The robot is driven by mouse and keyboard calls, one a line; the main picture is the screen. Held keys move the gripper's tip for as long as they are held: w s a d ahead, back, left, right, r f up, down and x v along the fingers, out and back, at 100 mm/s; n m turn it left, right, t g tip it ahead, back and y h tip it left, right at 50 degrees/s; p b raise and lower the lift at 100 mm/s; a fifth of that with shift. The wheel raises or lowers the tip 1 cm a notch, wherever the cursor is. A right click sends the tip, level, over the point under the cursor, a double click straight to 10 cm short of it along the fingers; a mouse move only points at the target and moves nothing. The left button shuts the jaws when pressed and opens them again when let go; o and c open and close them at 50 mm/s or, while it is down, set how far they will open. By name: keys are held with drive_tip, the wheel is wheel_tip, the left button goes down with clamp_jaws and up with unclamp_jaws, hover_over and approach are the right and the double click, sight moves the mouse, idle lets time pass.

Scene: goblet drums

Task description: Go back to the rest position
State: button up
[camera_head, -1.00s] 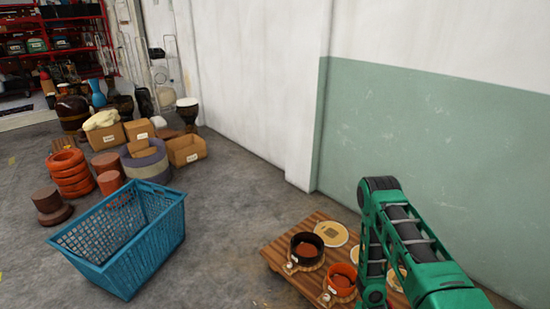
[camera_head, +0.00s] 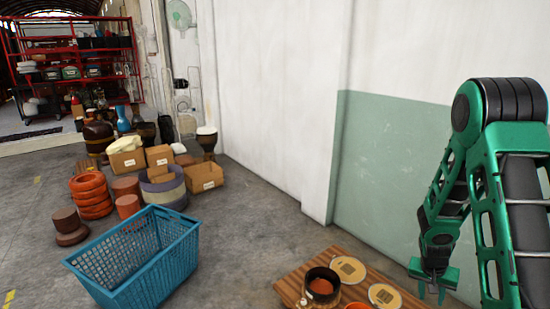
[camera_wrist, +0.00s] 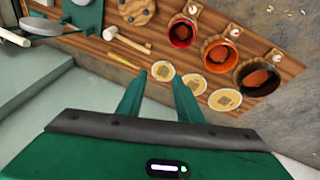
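My gripper (camera_head: 432,288) hangs pointing down at the lower right in the head view, in front of the green wall band. My green arm is folded above it. In the wrist view, my gripper's two fingers (camera_wrist: 159,77) are apart with nothing held between them. Below and beyond them is a wooden table (camera_wrist: 110,55), clear of the fingers. On it stand a dark goblet drum (camera_wrist: 258,80), an orange one (camera_wrist: 220,55) and a red one (camera_wrist: 182,33), with pale round skins (camera_wrist: 195,83) in a row beside them.
Mallets (camera_wrist: 125,40) and a pan-like tool (camera_wrist: 40,27) lie on the table. In the head view, a blue basket (camera_head: 140,260) stands on the floor, with cardboard boxes (camera_head: 205,178) and orange rings (camera_head: 92,195) behind it. The wall (camera_head: 390,150) is close behind my arm.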

drive_tip(key=s+r, duration=0.6)
drive_tip(key=r, duration=0.6)
drive_tip(key=s+a+r+y, duration=0.1)
drive_tip(key=s+a+r, duration=0.2)
drive_tip(key=s+r, duration=0.2)
drive_tip(key=s+a+r+y, duration=0.1)
drive_tip(key=s+r, duration=0.4)
drive_tip(key=s, duration=0.5)
drive_tip(key=s+a+r+n+g+y, duration=0.1)
drive_tip(key=s+a+r, duration=0.3)
drive_tip(key=s, duration=0.4)
drive_tip(key=shift+s+a+r+y, duration=0.3)
drive_tip(key=shift+s+r, duration=0.05)
drive_tip(key=shift+r, duration=0.55)
drive_tip(key=shift+w+f, duration=0.25)
drive_tip(key=shift+w, duration=0.4)
drive_tip(key=shift+c, duration=0.2)
